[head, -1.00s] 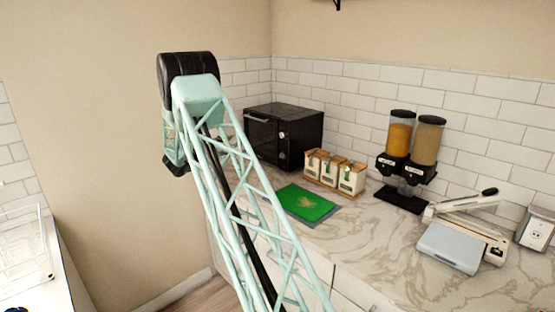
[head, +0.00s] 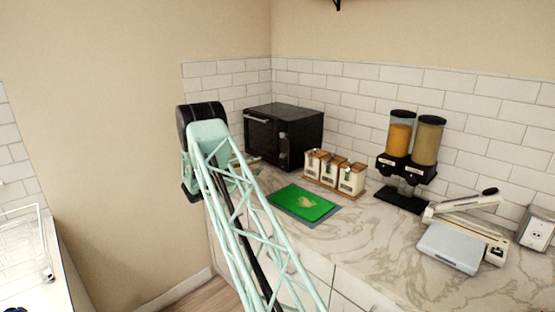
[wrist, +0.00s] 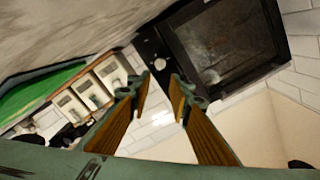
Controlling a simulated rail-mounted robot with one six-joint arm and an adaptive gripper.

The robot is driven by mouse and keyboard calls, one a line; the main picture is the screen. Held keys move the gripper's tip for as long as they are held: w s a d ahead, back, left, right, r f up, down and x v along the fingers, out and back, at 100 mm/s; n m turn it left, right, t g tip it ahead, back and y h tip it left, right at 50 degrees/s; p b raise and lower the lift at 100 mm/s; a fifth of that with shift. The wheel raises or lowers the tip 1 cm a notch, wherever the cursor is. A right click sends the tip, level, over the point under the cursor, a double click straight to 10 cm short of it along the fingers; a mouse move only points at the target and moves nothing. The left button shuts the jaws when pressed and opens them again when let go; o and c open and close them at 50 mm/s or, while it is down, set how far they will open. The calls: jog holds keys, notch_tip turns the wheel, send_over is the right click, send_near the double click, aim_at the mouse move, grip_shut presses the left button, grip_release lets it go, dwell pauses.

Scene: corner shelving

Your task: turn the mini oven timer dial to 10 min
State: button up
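The mini oven (head: 296,131) is a black box at the back corner of the counter in the head view. In the wrist view its dark glass door (wrist: 225,45) is at the upper right, tilted in the picture. A pale round dial (wrist: 160,63) shows on the black panel beside the door; its setting marks are too small to read. My gripper (wrist: 159,82) is open and empty in the wrist view. Its two fingers point toward the panel, and the dial appears just beyond and between the fingertips. In the head view my arm hides the gripper.
A green board (head: 304,203) lies on the marble counter in front of several wooden-lidded canisters (head: 351,179). Right of them stand a two-jar dispenser (head: 398,163) and a grey-white appliance (head: 452,246). Tiled walls close the corner behind the oven.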

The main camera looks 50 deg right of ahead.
aim_at(282, 156)
jog(key=shift+d, duration=0.15)
jog(key=s+d+b, duration=0.1)
jog(key=s+d, duration=0.1)
jog(key=d, duration=1.1)
jog(key=shift+s+d, duration=0.15)
jog(key=shift+d, duration=0.05)
dwell(0.3)
grip_shut()
